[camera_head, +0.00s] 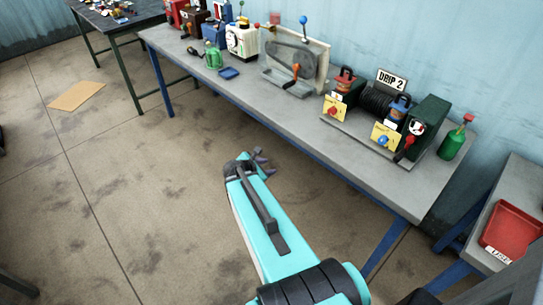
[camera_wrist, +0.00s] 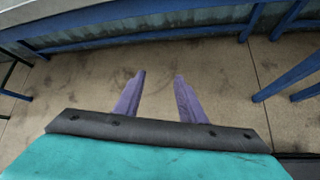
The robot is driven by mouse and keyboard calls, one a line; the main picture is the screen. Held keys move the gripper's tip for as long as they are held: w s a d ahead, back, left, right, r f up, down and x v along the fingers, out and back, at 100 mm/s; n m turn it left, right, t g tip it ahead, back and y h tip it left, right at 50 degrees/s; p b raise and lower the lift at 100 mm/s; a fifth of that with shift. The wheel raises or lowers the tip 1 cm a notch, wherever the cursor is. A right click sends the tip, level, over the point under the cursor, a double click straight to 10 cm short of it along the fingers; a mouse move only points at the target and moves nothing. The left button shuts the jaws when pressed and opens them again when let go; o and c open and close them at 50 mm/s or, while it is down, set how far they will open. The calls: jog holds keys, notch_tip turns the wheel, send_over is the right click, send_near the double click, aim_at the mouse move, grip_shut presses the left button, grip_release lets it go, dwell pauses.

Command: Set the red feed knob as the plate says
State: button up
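The plate (camera_head: 392,80) reads "DRIP 2" and stands above a dark machine with a ribbed drum (camera_head: 375,103) on the long bench. The red feed knob (camera_head: 333,111) sits on a yellow panel at the machine's left side. A blue knob (camera_head: 382,141) sits on a second yellow panel to its right. The knob pointers and panel markings are too small to read. My gripper (camera_head: 262,161) is in front of the bench, over the floor, away from the knobs. In the wrist view my gripper (camera_wrist: 160,76) is open and empty, with floor between its two purple fingers.
The bench (camera_head: 250,95) has blue legs. Left of the machine stand a lever device (camera_head: 294,58), a green can (camera_head: 212,56) and a blue tray (camera_head: 229,73). A red-handled lever (camera_head: 404,147) and green bottle (camera_head: 454,141) are at right. A red tray (camera_head: 512,232) lies on another table.

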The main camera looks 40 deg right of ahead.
jog(key=s+a+f+m+g+y, duration=0.2)
jog(key=s+a+f+m+y, duration=0.15)
jog(key=a+f, duration=0.65)
jog(key=s+a+f+m+g+y, duration=0.2)
jog(key=s+a+f+m, duration=0.2)
jog(key=s+a, duration=0.3)
jog(key=s+a+f+m+g+y, duration=0.2)
jog(key=s+a+f+m, duration=0.2)
jog(key=s+a, duration=0.3)
jog(key=s+a+f+m+g+y+b, duration=0.1)
jog(key=s+a+f+m, duration=0.3)
jog(key=a, duration=0.9)
jog(key=s+f+y, duration=0.1)
jog(key=s, duration=0.2)
jog(key=shift+s+f+g, duration=0.15)
jog(key=shift+f+g, duration=0.05)
jog(key=shift+g, duration=0.2)
jog(key=shift+a, duration=0.1)
jog(key=shift+c, duration=0.7)
